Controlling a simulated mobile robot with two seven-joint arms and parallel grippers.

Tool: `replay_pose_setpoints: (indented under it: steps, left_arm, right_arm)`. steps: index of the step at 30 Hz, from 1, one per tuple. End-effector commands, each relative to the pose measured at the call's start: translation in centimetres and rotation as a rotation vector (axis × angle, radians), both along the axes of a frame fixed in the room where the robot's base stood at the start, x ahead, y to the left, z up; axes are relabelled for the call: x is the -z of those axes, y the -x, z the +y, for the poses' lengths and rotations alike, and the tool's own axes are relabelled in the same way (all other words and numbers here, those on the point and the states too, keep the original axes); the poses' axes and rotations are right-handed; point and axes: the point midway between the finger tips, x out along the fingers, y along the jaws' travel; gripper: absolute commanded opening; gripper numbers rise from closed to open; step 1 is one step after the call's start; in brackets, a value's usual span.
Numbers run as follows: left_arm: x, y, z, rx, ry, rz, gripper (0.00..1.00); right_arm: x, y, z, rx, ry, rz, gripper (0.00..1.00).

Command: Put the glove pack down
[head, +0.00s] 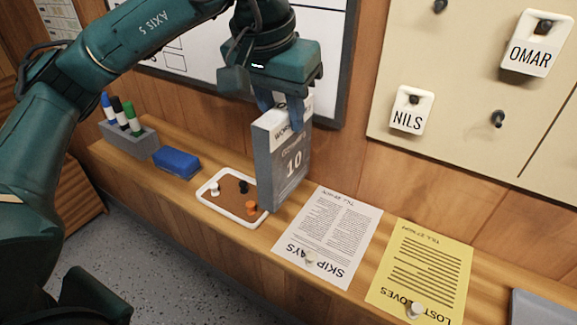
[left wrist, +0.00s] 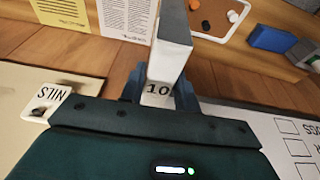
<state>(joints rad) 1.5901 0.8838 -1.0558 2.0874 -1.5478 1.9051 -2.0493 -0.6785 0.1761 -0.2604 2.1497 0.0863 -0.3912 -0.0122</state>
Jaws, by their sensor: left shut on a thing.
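The glove pack (head: 284,160) is a grey and white upright box marked with a 10. My left gripper (head: 281,104) is shut on its top end, with the fingers pointing down. The pack hangs over the wooden ledge (head: 185,190), beside the right end of a small white-rimmed tray, part of which it hides. I cannot tell whether its bottom touches anything. In the left wrist view the pack (left wrist: 168,52) sticks out from between the two blue fingers (left wrist: 159,90). My right gripper is not in view.
The tray (head: 203,195) holds several small pins. Left of it are a blue block (head: 176,162) and a marker holder (head: 130,140). A white sheet (head: 327,235) and a yellow sheet (head: 420,270) lie to the right. A whiteboard (head: 190,62) and a tag board (head: 455,100) are behind.

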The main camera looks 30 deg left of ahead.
Motion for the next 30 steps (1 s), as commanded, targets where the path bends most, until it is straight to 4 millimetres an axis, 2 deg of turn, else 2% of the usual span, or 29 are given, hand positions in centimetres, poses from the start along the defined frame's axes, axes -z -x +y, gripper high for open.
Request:
replay_pose_setpoints:
  steps: [3,10,15,23,27,28,30]
  left_arm:
    - [2.1,0.1,0.1,0.000,-0.001,0.003,0.00]
    - [3.9,0.0,0.0,-0.001,0.000,0.002,0.00]
    - [6.3,0.0,0.1,-0.002,-0.001,0.002,0.00]
    - [6.7,0.0,0.0,-0.001,0.001,-0.002,0.00]
    - [7.2,0.0,0.0,-0.001,0.001,-0.002,0.00]
    - [7.1,0.0,0.0,-0.001,0.001,-0.001,0.33]
    - [7.0,0.0,0.0,-0.001,0.001,-0.001,0.39]
  right_arm:
    - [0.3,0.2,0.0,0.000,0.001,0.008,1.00]
    - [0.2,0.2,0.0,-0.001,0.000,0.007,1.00]
    - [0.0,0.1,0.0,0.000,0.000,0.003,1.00]
    - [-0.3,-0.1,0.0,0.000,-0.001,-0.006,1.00]
    - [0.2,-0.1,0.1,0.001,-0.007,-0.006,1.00]
    - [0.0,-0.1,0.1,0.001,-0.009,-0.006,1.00]
    - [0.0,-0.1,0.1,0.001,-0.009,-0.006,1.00]
